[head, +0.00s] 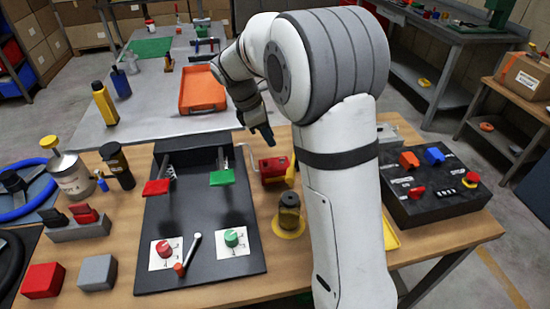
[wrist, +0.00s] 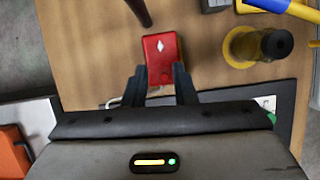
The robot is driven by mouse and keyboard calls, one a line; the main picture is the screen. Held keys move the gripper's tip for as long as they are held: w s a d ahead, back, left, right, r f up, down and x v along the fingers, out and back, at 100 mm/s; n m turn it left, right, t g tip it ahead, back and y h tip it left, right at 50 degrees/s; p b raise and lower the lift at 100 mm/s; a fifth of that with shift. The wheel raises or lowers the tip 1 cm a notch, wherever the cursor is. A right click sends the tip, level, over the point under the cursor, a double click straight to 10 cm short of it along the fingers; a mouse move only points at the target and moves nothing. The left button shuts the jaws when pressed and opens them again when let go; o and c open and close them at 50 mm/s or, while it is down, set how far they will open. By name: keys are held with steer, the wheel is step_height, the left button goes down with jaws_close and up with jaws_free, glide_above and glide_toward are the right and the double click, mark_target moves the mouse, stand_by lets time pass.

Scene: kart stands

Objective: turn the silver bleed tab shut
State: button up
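No part is clearly marked as the silver bleed tab. A silver bar with an orange-red end (head: 187,253) lies on the black panel (head: 210,275), between the red knob (head: 164,248) and the green knob (head: 232,238); I cannot tell whether it is the tab. A red block with a white diamond (head: 273,168) stands right of the panel, with a thin pale bent piece beside it. My gripper (head: 263,133) is above and behind this block, pointing down. In the wrist view, the fingers (wrist: 160,75) are apart and empty, with the red block (wrist: 161,55) beyond their tips.
A dark bottle on a yellow dish (head: 289,221) stands in front of the red block. Red (head: 156,187) and green (head: 222,178) pedals rise from the panel. A black switch box (head: 433,195) stands right of my arm. An orange tray (head: 202,90) lies on the grey table behind.

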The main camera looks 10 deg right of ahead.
mark_target(281, 159)
steer(key=shift+x, duration=4)
steer(key=shift+a, duration=0.1)
jaws_close()
